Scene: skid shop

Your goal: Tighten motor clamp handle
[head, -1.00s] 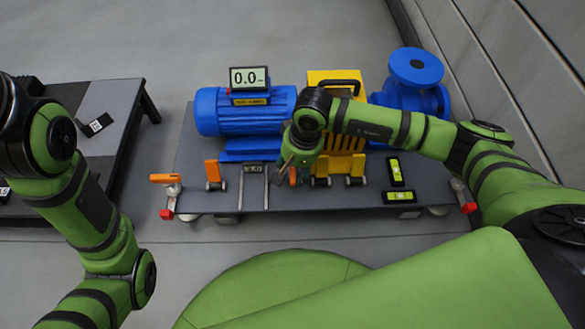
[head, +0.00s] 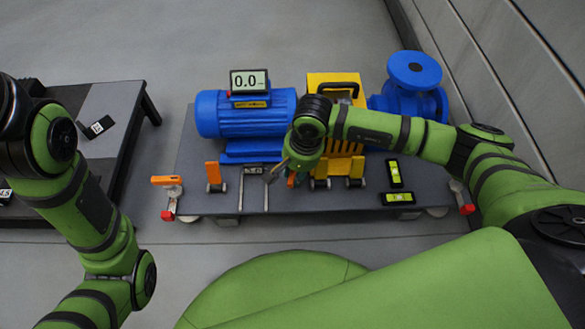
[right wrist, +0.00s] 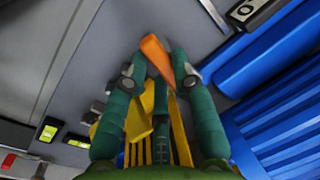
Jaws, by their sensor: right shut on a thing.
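The orange motor clamp handle (right wrist: 156,56) stands between the fingertips of my right gripper (right wrist: 156,74) in the right wrist view. The gripper is shut on it; the handle's top sticks out between the green fingers. In the head view, my right gripper (head: 285,172) is low at the front of the blue motor (head: 245,117), and my wrist mostly hides the handle (head: 292,181). A second orange handle (head: 213,173) stands upright at the motor's left front. My left arm shows at the left, but its gripper is not in view.
A display reading 0.0 (head: 249,81) sits on the motor. Yellow-orange clamp handles (head: 356,168) stand by the yellow guard (head: 331,83), right of my gripper. A blue pump (head: 413,75) and spirit levels (head: 394,173) are farther right. An orange lever (head: 164,180) is at the skid's left front.

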